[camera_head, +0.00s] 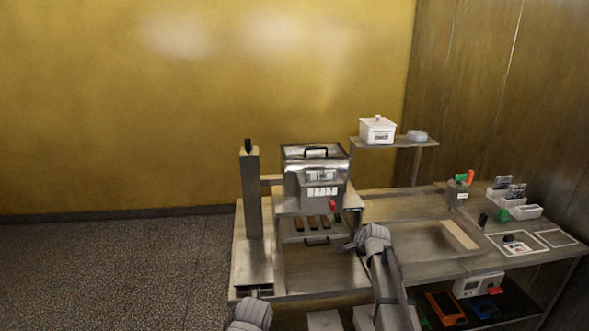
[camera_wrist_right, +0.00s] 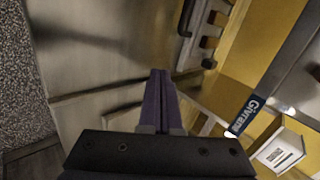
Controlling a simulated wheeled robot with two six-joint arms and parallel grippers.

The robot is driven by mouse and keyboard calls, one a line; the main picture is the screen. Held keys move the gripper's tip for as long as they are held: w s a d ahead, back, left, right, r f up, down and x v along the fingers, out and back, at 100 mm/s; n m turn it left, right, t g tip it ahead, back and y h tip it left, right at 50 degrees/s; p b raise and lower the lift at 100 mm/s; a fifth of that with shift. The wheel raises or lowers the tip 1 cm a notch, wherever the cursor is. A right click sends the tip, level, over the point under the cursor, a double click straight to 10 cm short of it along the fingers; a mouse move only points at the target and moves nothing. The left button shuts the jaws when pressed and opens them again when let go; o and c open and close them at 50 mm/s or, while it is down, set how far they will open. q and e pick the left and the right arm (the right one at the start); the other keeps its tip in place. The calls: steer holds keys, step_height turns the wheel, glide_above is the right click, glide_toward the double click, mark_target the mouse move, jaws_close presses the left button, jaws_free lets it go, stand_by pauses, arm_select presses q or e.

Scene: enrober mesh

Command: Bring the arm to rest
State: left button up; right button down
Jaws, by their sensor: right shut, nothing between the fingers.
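My right arm (camera_head: 388,275) reaches up from the bottom over the front of the bench (camera_head: 320,275). Its gripper (camera_head: 350,243) is beside the machine's front, over the bench top. In the right wrist view the two dark fingers (camera_wrist_right: 160,75) lie together, with nothing between them. Part of my left arm (camera_head: 249,314) shows at the bottom edge; its finger state cannot be made out.
The steel machine (camera_head: 316,165) has several brown bars (camera_head: 312,223) on its front shelf and a red knob (camera_head: 332,205). A post (camera_head: 250,195) stands left of it. A white box (camera_head: 377,130) sits on a raised shelf.

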steer(key=s+a+n, duration=0.1)
steer(key=s+a, duration=0.1)
steer(key=a, duration=0.1)
steer(key=s+a+f+n+g, duration=0.1)
steer(key=s+a+n, duration=0.1)
steer(key=s+a, duration=0.1)
steer(key=s+a+f+n+g, duration=0.1)
steer(key=s+a, duration=0.2)
steer(key=shift+s+a+f+n+y, duration=0.15)
steer(key=shift+a+f+n+y, duration=0.15)
steer(key=shift+n, duration=0.1)
steer(key=s+a+f+n+g+h, duration=0.1)
steer(key=s+a+n, duration=0.3)
steer(key=s, duration=0.5)
steer(key=s+a+f+n+g+h, duration=0.1)
steer(key=s+a+n+g, duration=0.2)
steer(key=s+n, duration=0.3)
steer(key=s+a+f+n+g, duration=0.1)
steer(key=s+a+n+g, duration=0.2)
steer(key=s, duration=1.1)
steer(key=shift+a+f+n+h, duration=0.15)
steer(key=shift+a+n+h, duration=0.25)
steer(key=shift+a+n, duration=0.55)
steer(key=shift+d, duration=0.1)
